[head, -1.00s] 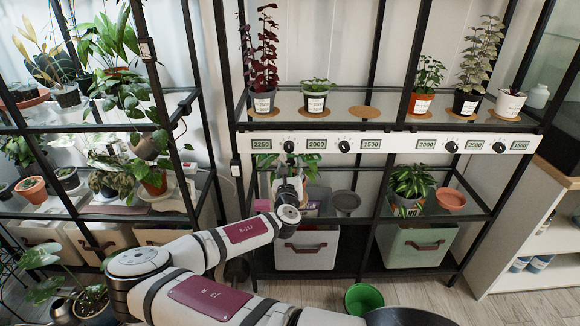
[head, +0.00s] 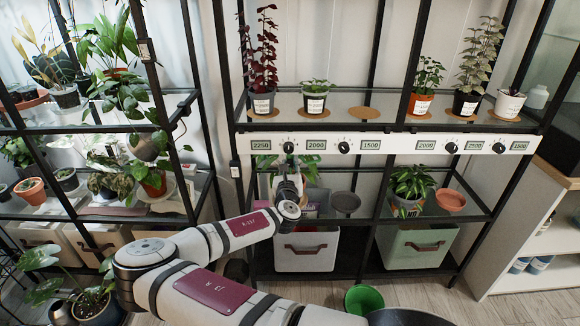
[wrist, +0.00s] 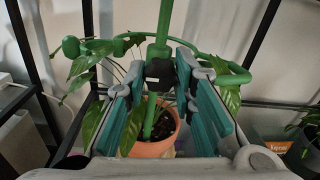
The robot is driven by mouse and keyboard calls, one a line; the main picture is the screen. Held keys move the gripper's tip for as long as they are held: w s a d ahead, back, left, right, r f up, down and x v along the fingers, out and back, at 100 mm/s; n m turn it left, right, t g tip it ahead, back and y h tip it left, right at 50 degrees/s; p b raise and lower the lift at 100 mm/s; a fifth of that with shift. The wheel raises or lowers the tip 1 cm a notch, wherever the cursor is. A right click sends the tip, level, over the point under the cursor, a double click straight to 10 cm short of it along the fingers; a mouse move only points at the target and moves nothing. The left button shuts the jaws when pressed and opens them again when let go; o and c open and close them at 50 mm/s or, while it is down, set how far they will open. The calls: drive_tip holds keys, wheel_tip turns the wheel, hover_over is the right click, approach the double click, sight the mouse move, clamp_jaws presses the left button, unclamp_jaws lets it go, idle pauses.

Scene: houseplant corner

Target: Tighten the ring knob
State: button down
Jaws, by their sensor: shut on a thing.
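The ring knob (wrist: 160,72) is a small black block on a green stake (wrist: 163,30) in the wrist view. A green ring (wrist: 215,72) runs out from the stake to both sides around a leafy plant. The stake stands in a terracotta pot (wrist: 155,145) with dark soil. My gripper (wrist: 161,70) has its teal-padded fingers on either side of the knob and is shut on it. In the head view my gripper (head: 288,165) is at the middle shelf under the white label rail, and my arm hides most of the plant and pot.
Black shelf posts stand on both sides. A white rail (head: 385,143) with dials and number labels runs above. To the right are a grey dish (head: 346,201) and a potted plant (head: 410,187). A white bin (head: 307,250) stands below, with a green bucket (head: 363,298) on the floor.

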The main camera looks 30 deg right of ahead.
drive_tip(key=shift+m, duration=0.3)
drive_tip(key=m, duration=0.3)
drive_tip(key=shift+m, duration=0.4)
drive_tip(key=m, duration=0.3)
drive_tip(key=shift+m+p, duration=0.3)
drive_tip(key=m, duration=0.3)
drive_tip(key=shift+r+y+p, duration=0.1)
drive_tip(key=shift+y+p, duration=0.2)
drive_tip(key=shift+p, duration=0.1)
drive_tip(key=m+p, duration=0.1)
drive_tip(key=m, duration=0.3)
drive_tip(key=shift+m, duration=0.3)
drive_tip(key=m+p, duration=0.1)
drive_tip(key=m, duration=0.5)
drive_tip(key=shift+d+y, duration=0.1)
drive_tip(key=shift+y, duration=0.3)
drive_tip(key=m+p, duration=0.1)
drive_tip(key=m, duration=0.3)
drive_tip(key=shift+t, duration=0.3)
drive_tip(key=shift+m, duration=1.5)
